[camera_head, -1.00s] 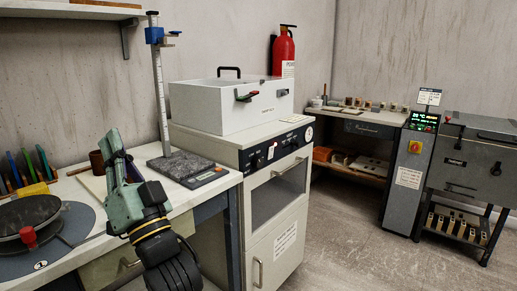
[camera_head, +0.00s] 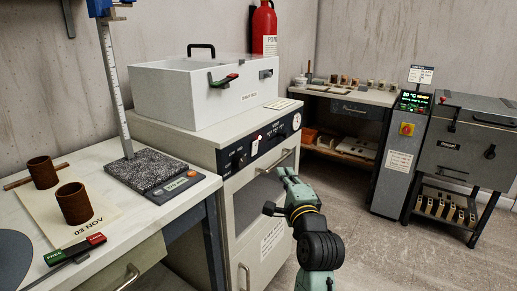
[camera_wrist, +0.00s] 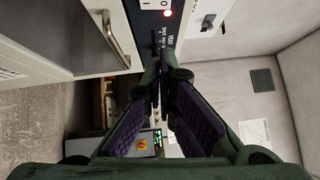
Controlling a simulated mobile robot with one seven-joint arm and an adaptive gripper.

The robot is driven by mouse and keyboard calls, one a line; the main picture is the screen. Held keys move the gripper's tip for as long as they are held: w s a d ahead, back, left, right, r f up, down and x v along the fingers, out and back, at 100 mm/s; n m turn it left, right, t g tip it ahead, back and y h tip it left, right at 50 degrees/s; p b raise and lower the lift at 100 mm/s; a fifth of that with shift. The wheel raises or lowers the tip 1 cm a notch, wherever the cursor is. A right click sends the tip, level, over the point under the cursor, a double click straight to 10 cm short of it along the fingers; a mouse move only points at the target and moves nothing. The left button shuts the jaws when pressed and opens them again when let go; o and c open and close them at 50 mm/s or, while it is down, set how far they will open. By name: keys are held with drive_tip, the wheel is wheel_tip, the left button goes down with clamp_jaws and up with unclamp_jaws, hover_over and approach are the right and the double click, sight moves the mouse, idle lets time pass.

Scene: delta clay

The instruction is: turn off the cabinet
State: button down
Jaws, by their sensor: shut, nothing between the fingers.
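The cabinet (camera_head: 250,205) is a light grey unit with a dark control panel (camera_head: 236,157) across its upper front and a glazed door below. The panel carries knobs, a lit red lamp (camera_head: 260,136) and a white rocker switch (camera_head: 255,148). In the wrist view the rocker switch (camera_wrist: 152,18), marked I and O, is beside the lit red lamp (camera_wrist: 168,13) at the top. My gripper (camera_head: 274,192) is in front of the cabinet, below the panel and apart from the switch. In the wrist view my gripper (camera_wrist: 160,75) is shut and empty.
A white lidded box (camera_head: 205,95) stands on the cabinet. A grey machine (camera_head: 400,160) stands at right. The floor between is clear.

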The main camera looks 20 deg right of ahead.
sight(255, 148)
drive_tip(key=w+a+r+p, duration=0.1)
drive_tip(key=w+p, duration=0.1)
drive_tip(key=w, duration=1.1)
drive_tip(key=shift+a+r+p, duration=0.15)
drive_tip(key=shift+r+p, duration=0.1)
drive_tip(key=shift+p, duration=0.15)
drive_tip(key=shift+w+a+r+n+p, duration=0.25)
drive_tip(key=shift+r+p, duration=0.25)
drive_tip(key=shift+p, duration=0.7)
drive_tip(key=shift+f+g, duration=0.3)
drive_tip(key=shift+f, duration=0.05)
drive_tip(key=shift+d, duration=0.1)
